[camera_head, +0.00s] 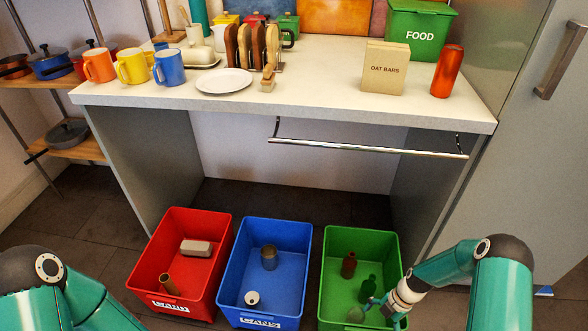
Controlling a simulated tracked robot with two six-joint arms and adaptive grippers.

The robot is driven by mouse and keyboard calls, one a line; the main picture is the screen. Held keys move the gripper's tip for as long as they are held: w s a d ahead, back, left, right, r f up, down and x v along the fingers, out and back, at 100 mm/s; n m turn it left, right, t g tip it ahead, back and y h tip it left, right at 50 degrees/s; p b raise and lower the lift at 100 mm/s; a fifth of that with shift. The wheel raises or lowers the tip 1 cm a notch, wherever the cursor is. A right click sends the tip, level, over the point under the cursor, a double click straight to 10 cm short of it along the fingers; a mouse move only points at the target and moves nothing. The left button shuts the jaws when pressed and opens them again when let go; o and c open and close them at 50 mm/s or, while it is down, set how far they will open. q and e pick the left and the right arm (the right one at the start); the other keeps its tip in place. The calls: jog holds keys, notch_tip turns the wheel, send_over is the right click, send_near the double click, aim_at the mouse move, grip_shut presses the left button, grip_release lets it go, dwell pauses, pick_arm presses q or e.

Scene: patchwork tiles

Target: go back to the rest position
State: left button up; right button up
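My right gripper (378,308) is low over the front right of the green bin (352,234), close to a dark green bottle (368,287) in it. The fingers are small and partly lost against the bin, so I cannot tell whether they are open or shut. My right arm comes in from the lower right. My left arm shows only as upper links at the lower left, and its gripper is out of view.
A red bin (183,217) holds a grey block and a brown tube. A blue bin (265,226) holds two cans. The green bin also holds a brown bottle (348,264). A white counter (320,85) with a front rail (370,148) stands behind; a grey cabinet (530,150) is at right.

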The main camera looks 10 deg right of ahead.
jog(key=s+a+f+m+b, duration=0.1)
jog(key=s+a+f+b, duration=0.1)
jog(key=a+f+b, duration=0.35)
jog(key=s+a+f+m+b, duration=0.1)
jog(key=s+a+f+b, duration=0.15)
jog(key=a+b, duration=0.65)
jog(key=s+a+m+b, duration=0.2)
jog(key=s+a+m, duration=0.4)
jog(key=m, duration=1)
notch_tip(320, 180, up, 35)
jog(key=d+m+t+p, duration=0.1)
jog(key=m+p, duration=0.5)
jog(key=p, duration=2.9)
jog(key=shift+w+d+t, duration=0.15)
jog(key=shift+d+t, duration=0.1)
jog(key=shift+t, duration=0.15)
